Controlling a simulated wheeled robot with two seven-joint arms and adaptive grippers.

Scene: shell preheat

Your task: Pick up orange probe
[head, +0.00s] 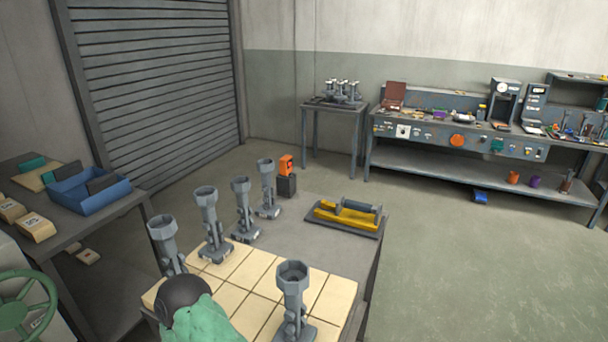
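The orange probe (286,164) stands upright in a small black holder (286,185) at the far edge of the near table. It is beside the farthest of several grey stands with cup-shaped tops. Nothing is touching it from my side. Neither of my grippers shows in the head view, so whether they are open or shut is not visible.
Grey cup-topped stands (241,210) line the left of the near table, with another (293,295) in front. A dark tray (345,220) with a yellow piece lies right of the probe. A blue bin (88,192) is on the left table.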

